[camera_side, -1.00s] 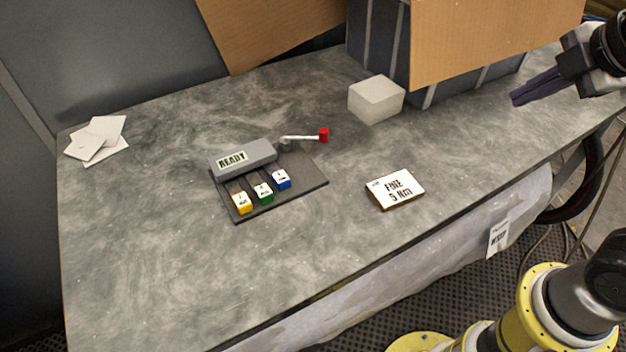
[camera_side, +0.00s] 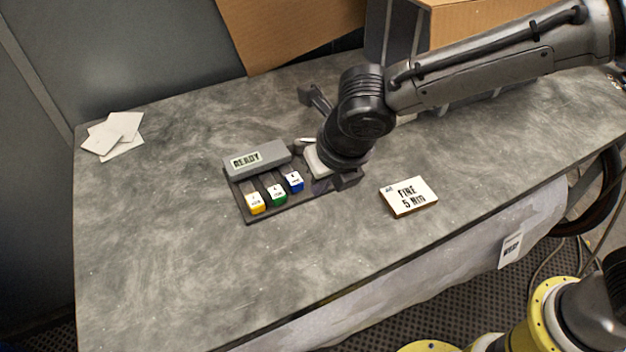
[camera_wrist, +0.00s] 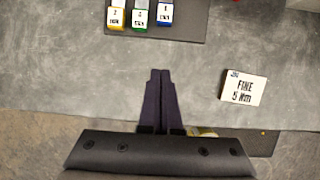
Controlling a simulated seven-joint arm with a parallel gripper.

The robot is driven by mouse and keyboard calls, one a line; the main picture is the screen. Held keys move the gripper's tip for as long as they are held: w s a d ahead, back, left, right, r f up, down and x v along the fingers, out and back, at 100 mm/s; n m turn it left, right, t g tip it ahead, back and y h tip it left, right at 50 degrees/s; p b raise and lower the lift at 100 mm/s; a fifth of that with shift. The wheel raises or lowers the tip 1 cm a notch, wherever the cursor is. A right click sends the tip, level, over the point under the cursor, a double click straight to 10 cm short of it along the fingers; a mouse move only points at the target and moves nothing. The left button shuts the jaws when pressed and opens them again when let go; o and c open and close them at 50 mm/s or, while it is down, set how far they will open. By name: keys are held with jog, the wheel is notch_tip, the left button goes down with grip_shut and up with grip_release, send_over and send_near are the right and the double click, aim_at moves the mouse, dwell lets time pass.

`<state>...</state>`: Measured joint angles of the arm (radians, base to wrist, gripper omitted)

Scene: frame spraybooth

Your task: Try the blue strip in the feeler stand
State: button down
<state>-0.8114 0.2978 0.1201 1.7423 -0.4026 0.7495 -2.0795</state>
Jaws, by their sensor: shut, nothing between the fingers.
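The feeler stand (camera_side: 240,207) is a dark plate with a grey block labelled READY (camera_side: 262,158). Three strips with white-topped ends stick out of the block side by side: yellow (camera_side: 256,204), green (camera_side: 277,196) and blue (camera_side: 295,182). The blue strip is the rightmost, and its end also shows at the top of the wrist view (camera_wrist: 165,14). My gripper (camera_wrist: 160,73) is shut and empty, its dark fingers apart from the strips in the wrist view.
A card-topped block reading FINE 5 (camera_side: 409,197) lies right of the stand, near the table's front edge. White papers (camera_side: 115,136) lie at the far left. Cardboard (camera_side: 290,35) stands at the back. The table (camera_side: 170,240) is clear at the front left.

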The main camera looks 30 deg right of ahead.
aim_at(297, 184)
jog(key=x, duration=0.9)
jog(key=shift+w+d+f, duration=0.1)
jog(key=shift+f, duration=0.2)
jog(key=w, duration=0.2)
jog(key=shift+w+r, duration=0.2)
jog(key=shift+w, duration=0.75)
jog(key=shift+w, duration=1)
